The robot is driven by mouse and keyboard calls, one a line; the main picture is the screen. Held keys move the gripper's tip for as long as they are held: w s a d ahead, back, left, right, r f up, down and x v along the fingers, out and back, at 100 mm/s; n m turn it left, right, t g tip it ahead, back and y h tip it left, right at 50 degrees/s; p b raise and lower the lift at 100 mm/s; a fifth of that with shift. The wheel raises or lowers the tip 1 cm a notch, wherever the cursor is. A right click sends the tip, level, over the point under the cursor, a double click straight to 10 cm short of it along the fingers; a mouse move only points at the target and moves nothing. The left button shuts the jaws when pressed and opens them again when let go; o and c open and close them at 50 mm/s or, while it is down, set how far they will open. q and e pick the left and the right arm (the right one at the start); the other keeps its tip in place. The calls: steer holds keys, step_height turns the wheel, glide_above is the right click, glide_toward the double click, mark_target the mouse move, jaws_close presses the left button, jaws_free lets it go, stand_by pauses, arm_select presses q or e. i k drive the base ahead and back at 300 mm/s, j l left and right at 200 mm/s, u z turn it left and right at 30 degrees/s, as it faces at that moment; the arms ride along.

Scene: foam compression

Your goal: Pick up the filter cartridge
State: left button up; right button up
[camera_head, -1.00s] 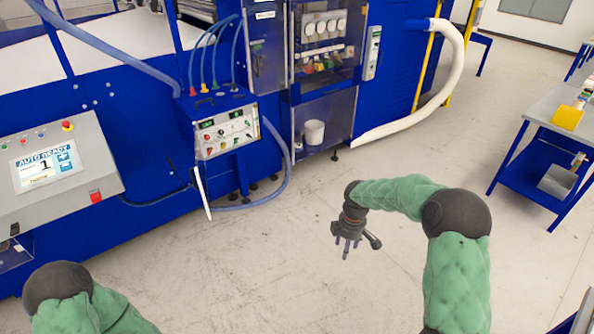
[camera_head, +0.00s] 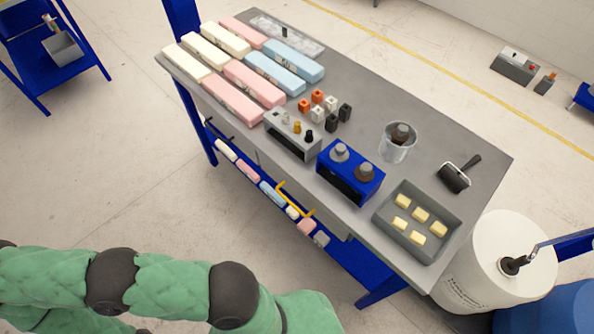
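I cannot tell for sure which thing is the filter cartridge. A dark, knob-like piece (camera_head: 402,133) sits in a clear cup (camera_head: 397,150) on the grey table (camera_head: 345,105). A blue box (camera_head: 349,172) with two round knobs on top stands in front of it, and a grey box (camera_head: 292,138) with small coloured knobs is to its left. Green links of my arm cross the bottom left. Neither gripper is visible, so their position relative to these things is hidden.
Foam blocks (camera_head: 254,82) in cream, pink and blue fill the table's left. A grey tray (camera_head: 388,232) with several yellow pieces and a roller (camera_head: 456,177) are at its right. A white drum (camera_head: 480,270) stands by the right corner. Open floor lies left.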

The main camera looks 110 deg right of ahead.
mark_target(339, 154)
steer(key=z, duration=0.4)
steer(key=i+j+z, duration=0.1)
steer(key=z, duration=0.3)
steer(key=j+z, duration=0.15)
steer(key=z, duration=0.2)
steer(key=i, duration=0.05)
